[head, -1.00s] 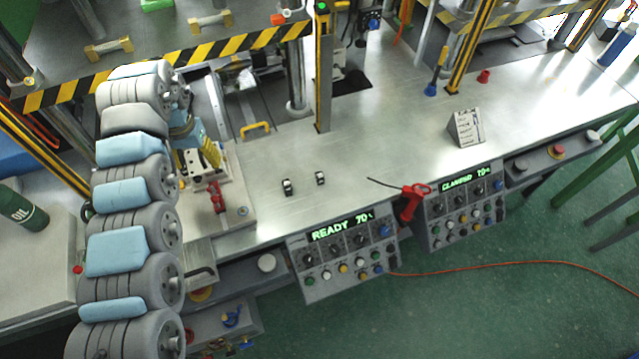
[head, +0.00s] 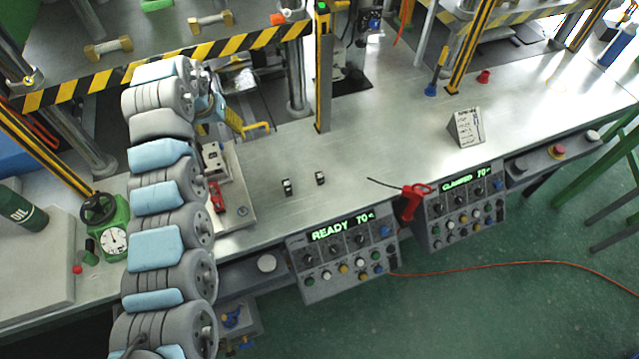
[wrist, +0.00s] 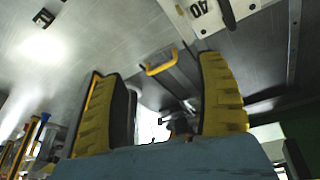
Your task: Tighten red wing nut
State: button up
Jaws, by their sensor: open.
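The red wing nut (head: 216,197) appears as a small red part on the pale fixture plate (head: 236,218), just right of my arm in the head view. Its exact shape and how tight it sits are too small to tell. My gripper (wrist: 155,70) is open, with two yellow ribbed fingers spread apart and nothing between them. In the head view my gripper (head: 232,118) is partly hidden behind my arm, beyond the fixture and near a yellow handle (head: 257,127). That handle also shows beyond the fingers in the wrist view (wrist: 163,56). The wing nut is not visible in the wrist view.
A metal block (head: 213,160) stands on the fixture plate behind the wing nut. A yellow-black post (head: 323,70) rises right of the gripper. Two small black-and-white parts (head: 287,187) lie on clear bench. A green gauge (head: 114,240) stands left of my arm.

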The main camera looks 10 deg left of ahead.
jog(key=shift+w+d+f+n+t+y, duration=0.85)
jog(key=shift+w+d+f+t+y, duration=0.45)
jog(key=shift+w+d+t, duration=1.85)
jog(key=shift+w+d+f+n+t+y, duration=0.95)
jog(key=shift+w+d+f+t, duration=1.1)
jog(key=shift+w, duration=2)
jog(key=s+d+r+t+y, duration=0.2)
jog(key=s+d+t, duration=0.3)
jog(key=s+d, duration=0.3)
jog(key=s+d+r+t+y+b, duration=0.1)
jog(key=s+d+r+t, duration=0.3)
jog(key=s+d, duration=0.5)
jog(key=s+t+y, duration=0.1)
jog(key=s+t, duration=0.1)
jog(key=s, duration=0.6)
jog(key=shift+d+m, duration=0.25)
jog(key=shift+m, duration=0.05)
jog(key=shift+s+y, duration=0.1)
jog(key=shift+y, duration=0.15)
